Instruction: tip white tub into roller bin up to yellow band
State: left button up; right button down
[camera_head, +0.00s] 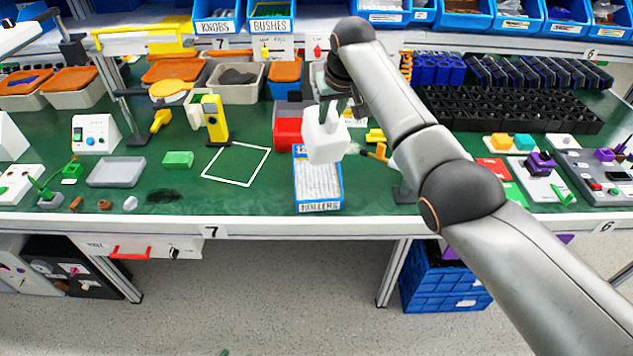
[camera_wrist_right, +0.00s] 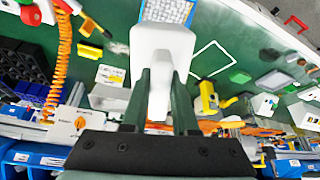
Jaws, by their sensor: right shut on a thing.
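The white tub (camera_head: 325,140) hangs in my right gripper (camera_head: 329,103), above the far part of the roller bin. The gripper is shut on it, and the tub looks slightly tilted. In the right wrist view the tub (camera_wrist_right: 160,45) sits between the two dark green fingers (camera_wrist_right: 160,92). The roller bin (camera_head: 318,188) is blue, labelled ROLLERS, and filled with small pale pieces. It also shows beyond the tub in the right wrist view (camera_wrist_right: 167,12). The tub hides the bin's far part. I cannot make out a yellow band or the tub's contents. My left gripper is out of view.
A red box (camera_head: 288,133) stands just left of the tub. A white outlined square (camera_head: 237,164) on the green bench is empty. A yellow fixture (camera_head: 214,120) stands beyond it. Black compartment trays (camera_head: 510,108) lie at the right. Blue shelf bins (camera_head: 270,15) line the back.

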aim_at(333, 132)
jog(key=shift+s+d+f+t+y+b, duration=0.15)
jog(key=shift+s+f+t+b, duration=0.5)
jog(key=shift+b, duration=0.7)
jog(key=shift+s+d+f+t+y+b, duration=0.15)
jog(key=shift+s+f+t+b, duration=0.2)
jog(key=shift+f+b, duration=0.7)
jog(key=shift+s+r+b, duration=0.15)
jog(key=shift+r+b, duration=0.1)
jog(key=shift+b, duration=0.2)
jog(key=shift+s+r, duration=0.1)
